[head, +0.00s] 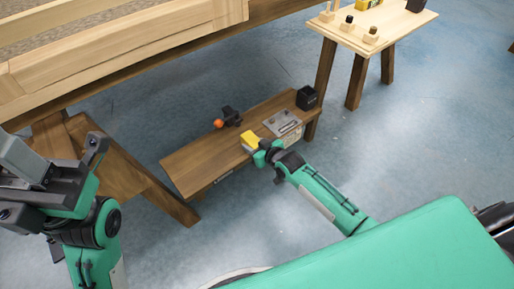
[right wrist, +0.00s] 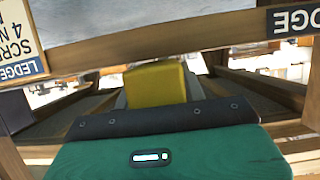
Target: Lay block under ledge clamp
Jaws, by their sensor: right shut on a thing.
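A yellow block (head: 250,139) is at the end of my right gripper (head: 258,149), over or at the near edge of the low wooden ledge (head: 205,162). The right gripper is shut on it. My left gripper (head: 58,165) is at the far left, away from the ledge, open and empty.
A metal plate (head: 283,123) and a black cube (head: 307,98) are on the ledge's right part. A wooden trestle (head: 115,165) stands left of the ledge. A large wooden frame (head: 130,45) hangs over behind. A small table (head: 395,28) with blocks stands at upper right.

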